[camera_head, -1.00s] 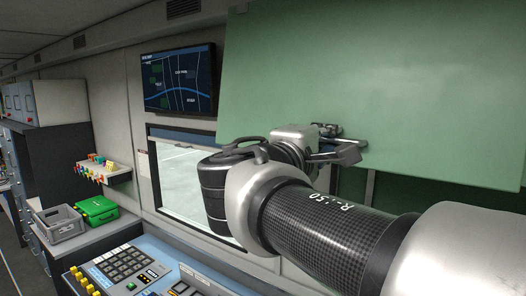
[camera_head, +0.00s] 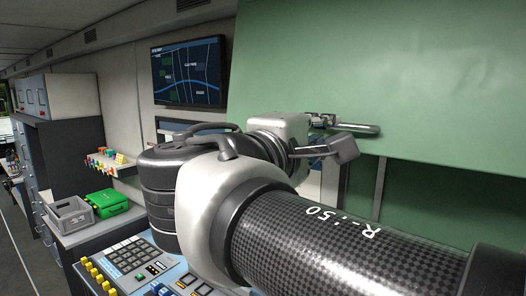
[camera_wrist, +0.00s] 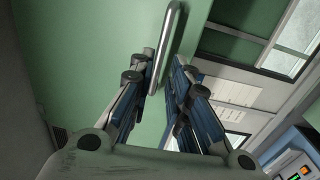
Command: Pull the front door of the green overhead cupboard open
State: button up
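The green overhead cupboard's front door (camera_head: 400,70) fills the upper right of the head view. Its lower edge stands out in front of a darker green surface below, so it looks partly open. A silver bar handle (camera_head: 358,128) sits near that lower edge. In the wrist view the handle (camera_wrist: 168,40) runs down between the two fingertips of my gripper (camera_wrist: 164,60). The fingers are drawn close together around it, nearest the left finger; exact contact is hard to see. In the head view my gripper (camera_head: 318,121) is at the handle's left end, partly hidden by my wrist.
A control console (camera_head: 130,262) with buttons lies below my arm. A wall screen (camera_head: 188,72) hangs left of the door. A grey crate (camera_head: 70,214) and a green case (camera_head: 106,203) stand on the left counter. A window (camera_wrist: 275,35) shows in the wrist view.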

jog(key=b+v, duration=0.1)
jog(key=v, duration=1.1)
jog(key=shift+s+r, duration=0.25)
dwell(0.5)
jog(key=shift+o, duration=0.2)
